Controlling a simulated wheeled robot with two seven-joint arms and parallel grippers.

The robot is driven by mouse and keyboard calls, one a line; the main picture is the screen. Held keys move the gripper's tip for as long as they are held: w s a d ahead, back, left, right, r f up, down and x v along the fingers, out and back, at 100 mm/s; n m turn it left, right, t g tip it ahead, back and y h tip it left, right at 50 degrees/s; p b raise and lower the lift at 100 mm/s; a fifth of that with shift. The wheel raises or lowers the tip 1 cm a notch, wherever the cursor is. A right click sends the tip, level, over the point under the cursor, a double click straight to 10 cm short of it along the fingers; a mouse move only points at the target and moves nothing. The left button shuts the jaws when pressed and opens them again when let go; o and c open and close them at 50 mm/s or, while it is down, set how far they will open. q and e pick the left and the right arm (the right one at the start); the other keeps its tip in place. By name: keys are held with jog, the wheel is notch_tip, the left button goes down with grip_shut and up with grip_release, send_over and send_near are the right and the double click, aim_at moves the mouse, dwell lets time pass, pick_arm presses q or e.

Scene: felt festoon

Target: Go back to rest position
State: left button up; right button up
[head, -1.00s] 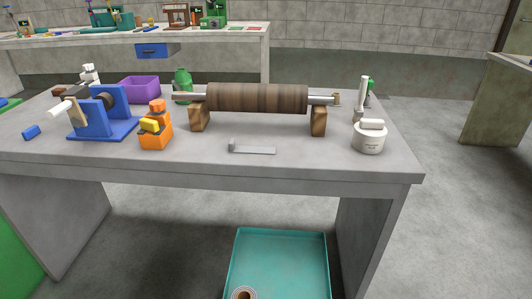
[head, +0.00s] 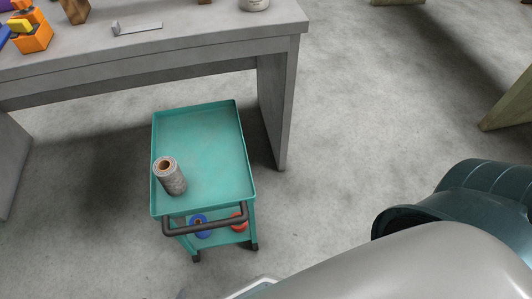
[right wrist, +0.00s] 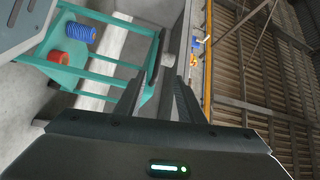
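My right arm (head: 400,265) fills the lower right of the head view; its fingers are out of that picture. In the right wrist view my right gripper (right wrist: 159,85) shows two dark fingers with a gap between them and nothing held. Beyond them is the teal trolley (right wrist: 115,48), seen tilted. My left gripper is in neither view.
The teal trolley (head: 208,135) stands before the grey workbench (head: 190,45), carrying a grey roll (head: 173,180). Blue (head: 200,222) and red (head: 238,222) rolls are on its lower shelf. An L-shaped metal piece (head: 138,27) lies on the bench. Floor right of the trolley is clear.

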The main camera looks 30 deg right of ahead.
jog(key=w+a+f+n+g+h, duration=0.2)
jog(key=w+n+g, duration=0.15)
jog(key=w, duration=0.45)
jog(key=w+a+f+n+g+h, duration=0.1)
jog(key=w+a+n+g+h, duration=0.15)
jog(key=w+n, duration=0.4)
jog(key=d+r+n+g+h, duration=0.2)
jog(key=d+g+h, duration=0.1)
jog(key=d+g, duration=0.25)
pick_arm(q)
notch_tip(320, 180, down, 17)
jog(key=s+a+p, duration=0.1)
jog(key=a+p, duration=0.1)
jog(key=p, duration=1.2)
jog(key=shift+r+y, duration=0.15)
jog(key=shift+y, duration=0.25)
pick_arm(e)
notch_tip(320, 180, down, 17)
jog(key=s+d, duration=0.1)
jog(key=d, duration=0.1)
jog(key=shift+d+r+h, duration=0.2)
jog(key=shift+d+h, duration=0.1)
jog(key=shift+h, duration=0.05)
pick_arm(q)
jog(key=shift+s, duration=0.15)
pick_arm(e)
jog(key=shift+s+t, duration=0.15)
jog(key=shift+t, duration=0.1)
